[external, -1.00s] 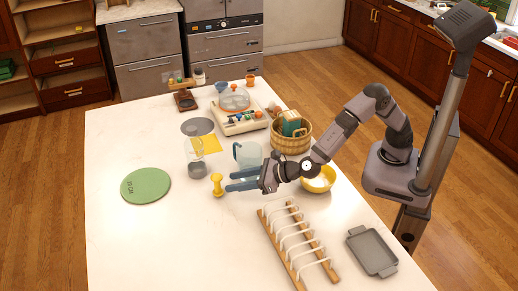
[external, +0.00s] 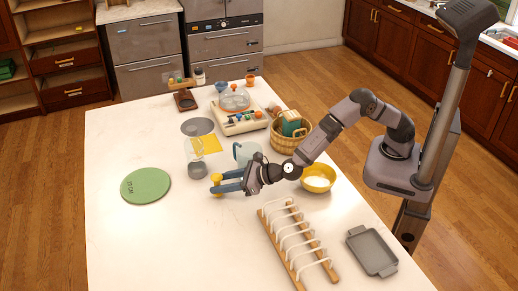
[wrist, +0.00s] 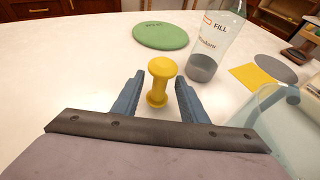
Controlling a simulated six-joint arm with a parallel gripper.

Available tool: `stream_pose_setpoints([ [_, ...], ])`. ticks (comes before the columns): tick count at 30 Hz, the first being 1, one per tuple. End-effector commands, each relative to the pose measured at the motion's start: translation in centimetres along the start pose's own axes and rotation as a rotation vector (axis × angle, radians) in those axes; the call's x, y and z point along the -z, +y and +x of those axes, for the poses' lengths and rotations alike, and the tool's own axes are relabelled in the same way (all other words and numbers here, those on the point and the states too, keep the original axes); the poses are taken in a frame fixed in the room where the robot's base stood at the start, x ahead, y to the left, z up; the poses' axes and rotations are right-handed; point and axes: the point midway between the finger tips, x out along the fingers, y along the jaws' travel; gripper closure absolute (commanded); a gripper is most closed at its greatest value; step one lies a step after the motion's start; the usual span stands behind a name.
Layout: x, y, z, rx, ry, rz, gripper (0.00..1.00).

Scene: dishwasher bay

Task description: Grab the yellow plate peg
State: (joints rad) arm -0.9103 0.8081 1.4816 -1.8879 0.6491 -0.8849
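The yellow plate peg (wrist: 158,84) stands upright on the white counter, a spool shape with a wide top and base. In the wrist view it is between the two blue fingers of my gripper (wrist: 156,98), with a gap on each side. In the external view my gripper (external: 222,182) reaches left, low over the counter, its fingers around the peg (external: 216,178), which is partly hidden by them. The fingers are open and do not appear to touch the peg.
A clear bottle with a grey base (wrist: 203,65) stands beyond the peg to the right. A light-blue pitcher (external: 247,152) is close beside my gripper. A green round board (external: 146,185) lies left. A yellow bowl (external: 318,178) and plate rack (external: 277,254) sit nearer my base.

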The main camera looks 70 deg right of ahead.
Motion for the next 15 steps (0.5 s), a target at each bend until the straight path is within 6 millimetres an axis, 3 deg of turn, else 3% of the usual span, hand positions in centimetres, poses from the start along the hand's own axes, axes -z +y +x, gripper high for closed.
stream_pose_setpoints([
  [6, 0.0, 0.0, 1.6, 0.001, 0.0, 0.0, 0.61],
  [14, 0.1, 0.0, 1.7, 0.0, 0.0, 0.0, 0.61],
  [15, 0.1, 0.0, 1.7, 0.0, 0.0, 0.0, 0.65],
])
